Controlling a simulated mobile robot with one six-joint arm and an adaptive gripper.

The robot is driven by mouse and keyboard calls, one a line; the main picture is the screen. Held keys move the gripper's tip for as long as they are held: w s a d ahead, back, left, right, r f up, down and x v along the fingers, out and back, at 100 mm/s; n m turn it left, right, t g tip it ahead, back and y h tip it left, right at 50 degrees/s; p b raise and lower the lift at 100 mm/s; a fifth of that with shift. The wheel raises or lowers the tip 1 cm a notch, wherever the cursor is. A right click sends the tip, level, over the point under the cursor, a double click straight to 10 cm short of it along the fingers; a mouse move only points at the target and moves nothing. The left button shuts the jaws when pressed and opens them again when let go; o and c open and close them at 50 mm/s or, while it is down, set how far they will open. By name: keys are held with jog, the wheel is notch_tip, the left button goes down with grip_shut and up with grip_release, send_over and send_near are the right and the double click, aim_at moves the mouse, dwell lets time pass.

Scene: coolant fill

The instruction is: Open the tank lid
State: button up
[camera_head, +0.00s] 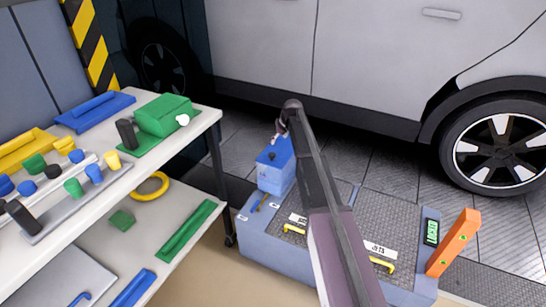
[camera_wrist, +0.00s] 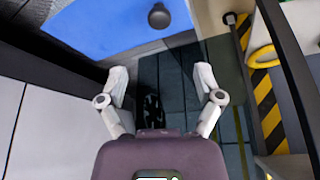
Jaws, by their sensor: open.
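The blue tank (camera_head: 273,175) stands at the back left of the grey-blue platform in the head view. A small dark knob (camera_head: 272,155) sits on its top. In the wrist view the tank's blue top (camera_wrist: 110,30) fills the upper left, with the round black knob (camera_wrist: 158,16) near the upper edge. My gripper (camera_wrist: 160,78) is open and empty, its two fingers spread wide. The knob lies beyond the fingertips in that view, apart from them. In the head view my gripper (camera_head: 279,130) is small, above the tank, partly hidden by my arm.
A two-level bench (camera_head: 215,115) with coloured parts stands at left. A white car (camera_head: 380,50) is behind the tank. The platform (camera_head: 265,240) carries yellow handles (camera_head: 294,229), an orange post (camera_head: 453,242) and a green-screened device (camera_head: 432,231).

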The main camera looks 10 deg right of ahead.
aim_at(272, 154)
jog(key=shift+b+x, duration=5.2)
jog(key=shift+x, duration=0.7)
jog(key=shift+a, duration=0.1)
